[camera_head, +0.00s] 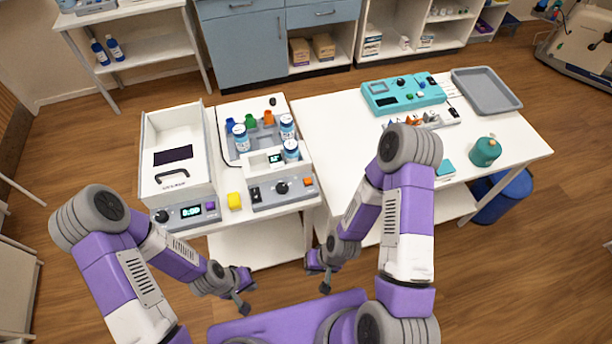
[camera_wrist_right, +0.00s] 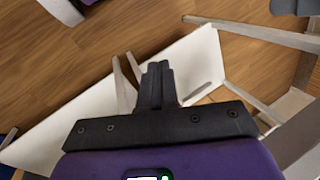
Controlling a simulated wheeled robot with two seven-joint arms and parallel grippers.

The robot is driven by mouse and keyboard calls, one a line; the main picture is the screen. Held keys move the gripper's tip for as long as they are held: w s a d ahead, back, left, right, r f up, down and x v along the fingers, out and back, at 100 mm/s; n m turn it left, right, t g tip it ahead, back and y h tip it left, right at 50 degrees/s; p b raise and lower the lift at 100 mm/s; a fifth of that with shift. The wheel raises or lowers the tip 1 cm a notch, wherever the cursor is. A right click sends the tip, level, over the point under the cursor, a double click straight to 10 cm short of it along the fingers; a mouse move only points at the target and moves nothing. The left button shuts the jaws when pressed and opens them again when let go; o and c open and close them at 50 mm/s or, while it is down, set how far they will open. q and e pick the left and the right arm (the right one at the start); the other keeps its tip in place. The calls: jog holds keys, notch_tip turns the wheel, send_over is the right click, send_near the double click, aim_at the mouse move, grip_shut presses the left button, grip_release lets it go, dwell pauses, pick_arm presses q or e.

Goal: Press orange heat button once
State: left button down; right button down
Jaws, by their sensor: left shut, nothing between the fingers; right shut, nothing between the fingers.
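A small orange button (camera_head: 308,182) is at the right end of the grey front panel of a white device (camera_head: 270,194) with a black knob and a small display. I cannot read a label on the button. My left gripper (camera_head: 243,308) is shut and empty, in front of the table and below the device in the head view. My right gripper (camera_head: 325,288) is shut and empty, also short of the table and below the button. In the right wrist view its fingers (camera_wrist_right: 158,70) are together, with nothing between them. Neither gripper touches the button.
A white box-shaped device (camera_head: 177,155) with a green-digit display stands left. A yellow block (camera_head: 234,201) sits between the devices. Blue-white bottles (camera_head: 241,138) stand behind the panel. The right table holds a teal device (camera_head: 403,95), a grey tray (camera_head: 487,90) and a teal bottle (camera_head: 485,152).

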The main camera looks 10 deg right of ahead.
jog(key=w+r+n+t+p, duration=0.1)
jog(key=w+r+n+p, duration=0.3)
jog(key=r+p, duration=1.3)
jog(key=w+d+r+n+t+y, duration=0.1)
jog(key=w+d+r+n+t, duration=0.1)
jog(key=w+r+n, duration=0.4)
jog(key=w+d+r+n+t+y+b, duration=0.1)
jog(key=w+d+r+n+t, duration=0.1)
jog(key=w+r+n, duration=0.4)
jog(key=w+n+t, duration=0.1)
jog(key=w+n, duration=0.3)
jog(key=shift+w+d+r, duration=0.25)
jog(key=shift+w+r, duration=0.05)
jog(key=shift+r, duration=0.05)
jog(key=shift+f, duration=0.15)
jog(key=b, duration=0.7)
send_over(310, 182)
notch_tip(310, 182, down, 8)
jog(key=shift+r, duration=0.1)
jog(key=shift+f+b, duration=0.35)
jog(key=shift+b, duration=0.2)
jog(key=shift+f, duration=0.15)
